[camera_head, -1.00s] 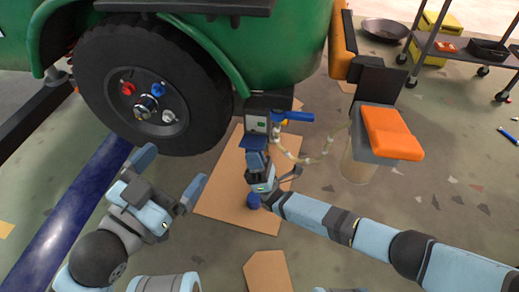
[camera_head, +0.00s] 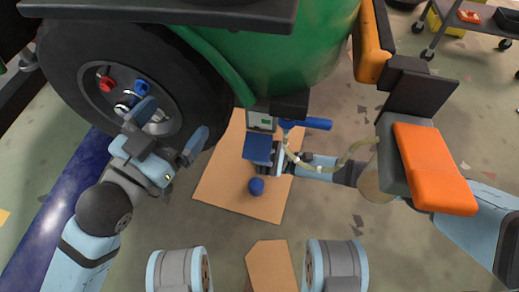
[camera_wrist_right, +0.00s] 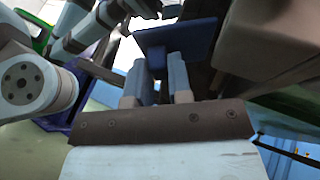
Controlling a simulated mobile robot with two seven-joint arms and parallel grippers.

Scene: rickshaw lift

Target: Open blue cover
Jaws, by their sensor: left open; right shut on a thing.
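The blue cover (camera_head: 258,148) is a flat dark blue panel at the lower edge of the grey box (camera_head: 262,121), which has a small green display. The display and box front show uncovered above it. My right gripper (camera_head: 277,157) reaches in from the right at the cover's right side and is shut on it; its contact is partly hidden. In the right wrist view, the blue cover (camera_wrist_right: 180,38) lies across the fingertips of my right gripper (camera_wrist_right: 178,58). My left gripper (camera_head: 175,118) is open and empty in front of the wheel.
The black wheel (camera_head: 130,85) and green body (camera_head: 280,50) fill the top. A blue handle (camera_head: 308,124) and a hose (camera_head: 335,165) are right of the box. Cardboard (camera_head: 225,175) with a blue knob (camera_head: 256,186) lies below.

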